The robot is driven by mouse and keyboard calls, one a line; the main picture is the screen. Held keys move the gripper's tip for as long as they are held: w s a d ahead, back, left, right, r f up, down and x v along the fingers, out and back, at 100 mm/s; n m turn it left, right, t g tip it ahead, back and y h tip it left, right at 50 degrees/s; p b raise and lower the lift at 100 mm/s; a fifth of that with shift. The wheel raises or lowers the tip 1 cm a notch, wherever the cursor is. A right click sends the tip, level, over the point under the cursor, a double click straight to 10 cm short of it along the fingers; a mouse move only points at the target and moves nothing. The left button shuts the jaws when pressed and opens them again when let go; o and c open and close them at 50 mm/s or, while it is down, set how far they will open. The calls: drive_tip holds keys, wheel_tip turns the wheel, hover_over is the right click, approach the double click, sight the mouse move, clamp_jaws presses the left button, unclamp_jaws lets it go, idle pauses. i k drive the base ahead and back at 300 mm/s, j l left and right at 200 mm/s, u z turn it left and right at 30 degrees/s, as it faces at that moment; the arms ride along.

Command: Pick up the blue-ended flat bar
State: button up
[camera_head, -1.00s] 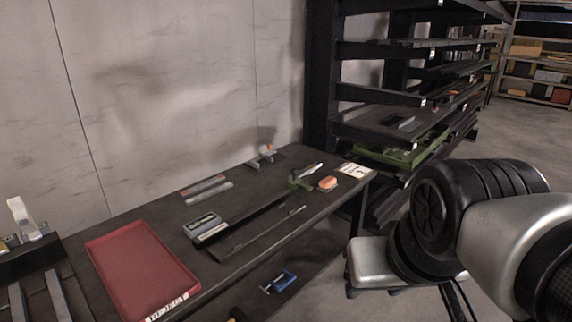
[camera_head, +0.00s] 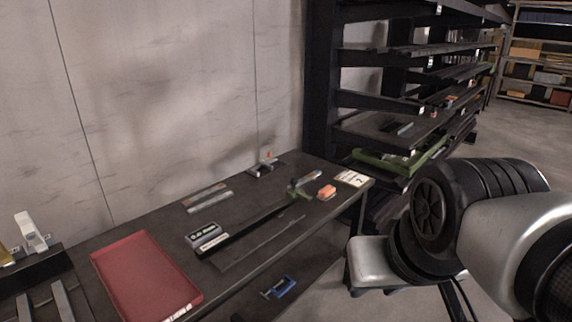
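On the dark table, a short pale bar (camera_head: 309,179) with a bluish far end lies beside a green tool (camera_head: 296,191); it is small, and I cannot tell if it is flat. Two flat grey bars, one at the back (camera_head: 205,192) and one just in front of it (camera_head: 210,203), lie near the wall with no blue end visible. On the rack, a small grey-blue bar (camera_head: 404,129) rests on a middle shelf. My arm fills the right side, apart from the table. My gripper's fingers do not show.
A red tray (camera_head: 145,277) lies at the table's left. A labelled grey box (camera_head: 205,236), a long dark bar (camera_head: 247,222), an orange block (camera_head: 327,192) and a white card (camera_head: 352,179) share the table. A blue clamp (camera_head: 279,287) is below. The dark rack (camera_head: 320,80) stands behind right.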

sight(305, 180)
drive_tip(key=i+l+u, duration=0.15)
drive_tip(key=i+l, duration=0.15)
drive_tip(key=i+l+u, duration=0.15)
drive_tip(key=i+l, duration=0.15)
drive_tip(key=i+l+u, duration=0.1)
drive_tip(key=i+l, duration=0.3)
drive_tip(key=i+l+u, duration=0.15)
drive_tip(key=i+l, duration=0.2)
drive_tip(key=i+l+u, duration=0.15)
drive_tip(key=i+l, duration=0.15)
drive_tip(key=l, duration=0.15)
drive_tip(key=i+l+u, duration=0.15)
drive_tip(key=l, duration=0.35)
drive_tip(key=i+l+u, duration=0.15)
drive_tip(key=i+l, duration=0.2)
drive_tip(key=l, duration=0.15)
drive_tip(key=i+l+u, duration=0.1)
drive_tip(key=l, duration=0.4)
drive_tip(key=i, duration=0.1)
